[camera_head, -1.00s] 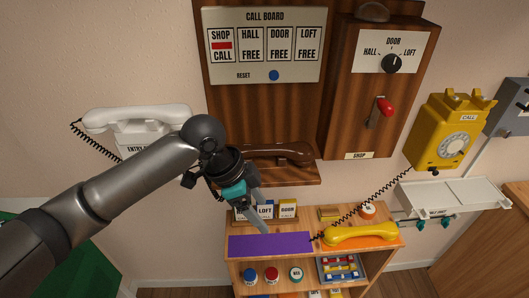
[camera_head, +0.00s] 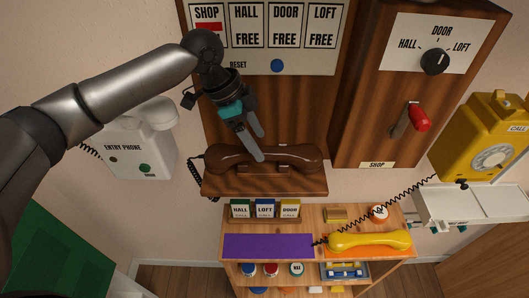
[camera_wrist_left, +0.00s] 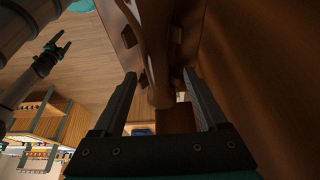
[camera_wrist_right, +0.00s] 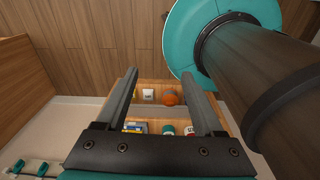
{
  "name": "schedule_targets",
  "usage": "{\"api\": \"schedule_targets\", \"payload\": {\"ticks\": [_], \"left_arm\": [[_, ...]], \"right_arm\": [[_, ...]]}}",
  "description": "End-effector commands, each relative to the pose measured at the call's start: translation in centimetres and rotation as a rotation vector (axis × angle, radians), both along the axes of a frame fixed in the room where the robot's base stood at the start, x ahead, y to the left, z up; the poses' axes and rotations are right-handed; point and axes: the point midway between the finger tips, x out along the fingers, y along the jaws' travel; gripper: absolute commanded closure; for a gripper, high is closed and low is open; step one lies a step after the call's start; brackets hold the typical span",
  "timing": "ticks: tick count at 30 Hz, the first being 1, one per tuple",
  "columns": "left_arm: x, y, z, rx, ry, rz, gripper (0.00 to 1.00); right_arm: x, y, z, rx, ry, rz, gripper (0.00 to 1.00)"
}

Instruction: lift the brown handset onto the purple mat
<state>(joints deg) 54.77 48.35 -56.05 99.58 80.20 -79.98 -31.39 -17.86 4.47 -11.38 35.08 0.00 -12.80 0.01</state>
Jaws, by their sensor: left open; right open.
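The brown handset (camera_head: 285,157) lies across its cradle on the wooden wall shelf below the call board, with a dark coiled cord at its left end. My left gripper (camera_head: 258,150) is open in front of the handset's middle. In the left wrist view the brown handset (camera_wrist_left: 157,60) runs between the open fingers of the left gripper (camera_wrist_left: 162,95); I cannot tell whether they touch it. The purple mat (camera_head: 268,246) lies bare on the left of the small shelf's top. My right gripper (camera_wrist_right: 170,105) is open and empty in the right wrist view, pointing toward the shelf unit.
A yellow handset (camera_head: 370,240) lies on an orange mat right of the purple one, its cord running to the yellow phone (camera_head: 482,150). Small HALL, LOFT and DOOR cards (camera_head: 264,209) stand behind the purple mat. A white entry phone (camera_head: 140,145) hangs at left.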

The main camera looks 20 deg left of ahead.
Motion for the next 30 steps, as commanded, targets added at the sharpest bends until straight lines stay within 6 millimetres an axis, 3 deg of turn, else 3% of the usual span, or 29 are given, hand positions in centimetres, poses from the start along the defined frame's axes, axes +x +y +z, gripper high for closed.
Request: {"api": "schedule_targets", "payload": {"ticks": [9,17,30], "left_arm": [[0.0,-1.5,-4.1,0.001,0.001,-0.001,0.25],[0.0,-1.6,-4.4,0.001,0.000,-0.001,0.25],[0.0,-1.6,-4.3,0.001,0.000,-0.001,0.72]], "right_arm": [[1.0,-0.1,0.2,0.000,-0.017,0.001,0.31],[1.8,0.0,0.2,0.001,-0.030,0.002,0.31],[1.6,0.0,0.2,0.001,-0.027,0.003,0.31]]}}
